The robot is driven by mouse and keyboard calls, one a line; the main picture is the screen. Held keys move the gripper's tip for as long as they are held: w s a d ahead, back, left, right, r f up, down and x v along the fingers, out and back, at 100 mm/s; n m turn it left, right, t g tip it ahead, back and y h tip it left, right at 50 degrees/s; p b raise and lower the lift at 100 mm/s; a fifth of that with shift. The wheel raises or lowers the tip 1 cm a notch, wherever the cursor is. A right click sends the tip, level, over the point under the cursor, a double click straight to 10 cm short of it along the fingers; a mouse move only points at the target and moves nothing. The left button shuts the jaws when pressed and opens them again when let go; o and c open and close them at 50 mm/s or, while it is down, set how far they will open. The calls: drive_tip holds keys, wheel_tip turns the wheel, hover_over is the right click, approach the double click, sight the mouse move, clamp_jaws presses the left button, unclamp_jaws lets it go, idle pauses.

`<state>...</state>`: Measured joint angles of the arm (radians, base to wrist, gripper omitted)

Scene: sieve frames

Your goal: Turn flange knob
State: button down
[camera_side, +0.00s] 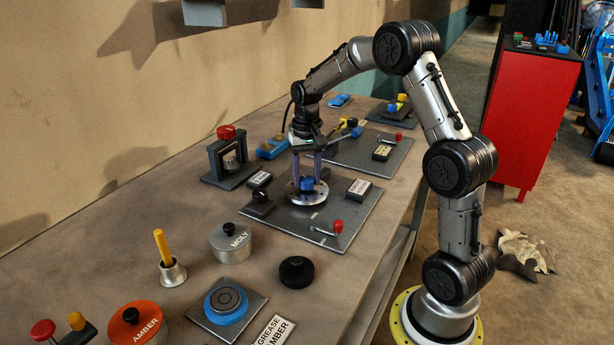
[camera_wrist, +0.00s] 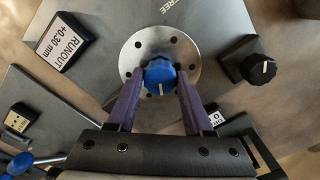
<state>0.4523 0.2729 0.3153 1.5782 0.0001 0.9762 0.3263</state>
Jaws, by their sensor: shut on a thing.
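The flange (camera_side: 307,195) is a round silver disc on a dark plate, and its bolt holes show in the wrist view (camera_wrist: 187,46). A blue knob (camera_wrist: 159,74) with a pale pointer line stands at its centre. In the side view the blue knob (camera_side: 307,184) shows between the fingers. My gripper (camera_wrist: 160,84) has purple fingers, one on each side of the knob, closed on it. In the side view my gripper (camera_side: 307,180) points straight down over the flange.
A black knob (camera_wrist: 258,69) and a "RUNOUT +0.30 mm" display (camera_wrist: 63,42) flank the flange. A red-tipped lever (camera_side: 338,226) stands on the plate's near side. A grey MOLY tin (camera_side: 231,243) and a black round cap (camera_side: 297,272) stand nearer the camera.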

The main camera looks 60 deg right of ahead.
sight(306, 179)
drive_tip(key=m, duration=0.5)
drive_tip(key=shift+w+r, duration=0.1)
drive_tip(key=shift+m, duration=0.3)
idle(0.4)
drive_tip(key=shift+c, duration=1.5)
unclamp_jaws()
wheel_tip(306, 179, up, 14)
